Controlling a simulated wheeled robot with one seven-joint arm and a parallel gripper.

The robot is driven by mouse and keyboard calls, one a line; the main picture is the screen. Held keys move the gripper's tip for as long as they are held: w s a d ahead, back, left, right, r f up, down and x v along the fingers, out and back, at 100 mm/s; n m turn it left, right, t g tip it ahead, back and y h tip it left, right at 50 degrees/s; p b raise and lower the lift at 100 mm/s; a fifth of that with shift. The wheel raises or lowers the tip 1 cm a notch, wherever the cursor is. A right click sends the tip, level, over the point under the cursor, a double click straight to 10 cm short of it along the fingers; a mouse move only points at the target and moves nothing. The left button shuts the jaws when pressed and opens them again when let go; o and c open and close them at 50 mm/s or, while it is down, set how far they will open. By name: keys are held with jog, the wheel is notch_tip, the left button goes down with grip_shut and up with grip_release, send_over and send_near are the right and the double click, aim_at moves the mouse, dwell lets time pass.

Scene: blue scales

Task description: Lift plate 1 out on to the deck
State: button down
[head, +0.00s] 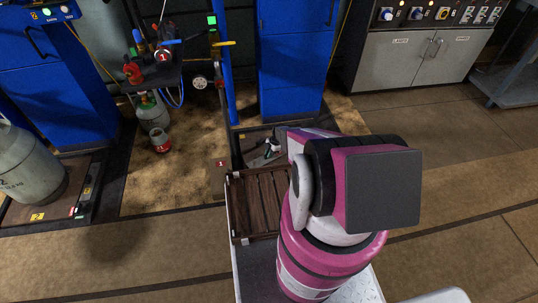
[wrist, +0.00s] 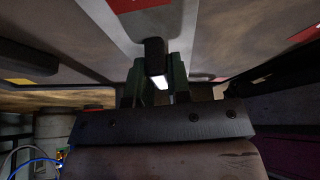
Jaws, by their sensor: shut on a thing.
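My gripper (head: 269,152) is low beside the blue column, at the far end of my deck, partly hidden by my own arm. In the wrist view its two greenish fingers (wrist: 155,85) are closed on a short black upright piece (wrist: 154,50), which looks like a handle. A grey plate surface (wrist: 160,22) with red markings spreads beyond the fingers; I take it for plate 1. A grey patch of it shows by the gripper in the head view (head: 256,161). Whether it is raised cannot be told. The brown slatted deck (head: 259,205) is bare where visible; my arm hides its right side.
A blue column (head: 230,75) stands just behind the gripper. A red number 1 tag (head: 220,163) is left of it. A grey cylinder (head: 152,113) and a small red-and-grey can (head: 161,141) stand farther left. Blue cabinets (head: 290,60) are behind. Floor at right is clear.

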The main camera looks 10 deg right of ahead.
jog(key=shift+f, duration=0.45)
jog(key=c, duration=1)
grip_release()
